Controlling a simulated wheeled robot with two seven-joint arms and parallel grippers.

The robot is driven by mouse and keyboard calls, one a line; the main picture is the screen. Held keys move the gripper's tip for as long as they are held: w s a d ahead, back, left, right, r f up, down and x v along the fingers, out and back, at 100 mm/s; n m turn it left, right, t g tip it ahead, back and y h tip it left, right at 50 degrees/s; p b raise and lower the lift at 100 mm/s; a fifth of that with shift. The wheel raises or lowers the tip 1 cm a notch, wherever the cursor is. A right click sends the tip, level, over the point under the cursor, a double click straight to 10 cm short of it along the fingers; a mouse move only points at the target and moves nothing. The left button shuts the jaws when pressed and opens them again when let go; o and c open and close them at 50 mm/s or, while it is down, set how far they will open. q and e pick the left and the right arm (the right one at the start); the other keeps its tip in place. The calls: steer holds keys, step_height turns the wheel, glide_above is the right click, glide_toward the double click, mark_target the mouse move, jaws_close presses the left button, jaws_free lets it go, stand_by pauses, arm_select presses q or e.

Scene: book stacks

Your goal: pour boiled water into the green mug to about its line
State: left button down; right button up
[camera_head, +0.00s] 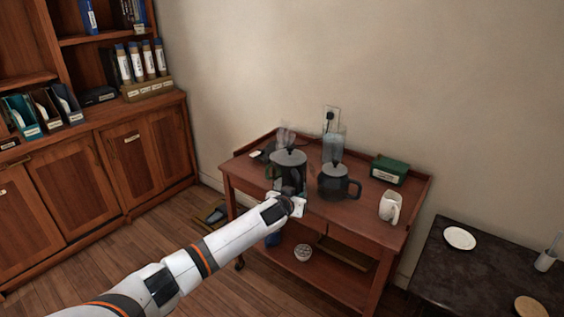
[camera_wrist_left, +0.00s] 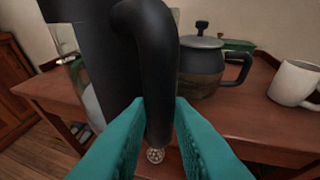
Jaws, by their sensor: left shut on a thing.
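A dark kettle (camera_head: 288,161) is at the left part of the wooden cart, with light vapour-like wisps above it. My left gripper (camera_head: 291,204) is at its near side. In the left wrist view my teal fingers (camera_wrist_left: 158,140) are shut on the kettle's black handle (camera_wrist_left: 152,50); the kettle's body fills the left. I cannot tell whether its base touches the cart. A pale mug (camera_head: 390,207) stands upright at the cart's right end, also in the left wrist view (camera_wrist_left: 294,84). It looks white; no green mug or line shows, and its contents are hidden. My right gripper is out of view.
A dark teapot (camera_head: 332,183) stands close right of the kettle, between it and the mug. A clear glass vessel (camera_head: 333,147) and a green box (camera_head: 388,169) are behind. The cart (camera_head: 366,222) has bare top near the mug. A dark table (camera_head: 465,270) is at right.

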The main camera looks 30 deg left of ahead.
mark_target(299, 183)
arm_select(q)
steer(key=shift+w+r+p, duration=0.1)
steer(key=shift+r+p, duration=2.2)
steer(key=shift+r, duration=0.45)
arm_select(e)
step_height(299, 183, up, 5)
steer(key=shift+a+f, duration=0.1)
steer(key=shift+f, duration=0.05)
arm_select(q)
steer(key=shift+f, duration=0.1)
steer(key=shift+d, duration=0.4)
steer(key=s+d+r+m+h, duration=0.1)
steer(key=s+d+r, duration=0.3)
steer(key=s+d, duration=0.5)
steer(key=s+d+r+m+h, duration=0.1)
steer(key=s+d+r, duration=0.3)
steer(key=s+d, duration=0.6)
steer(key=s, duration=0.6)
steer(key=shift+r+h, duration=0.15)
steer(key=shift+h, duration=0.15)
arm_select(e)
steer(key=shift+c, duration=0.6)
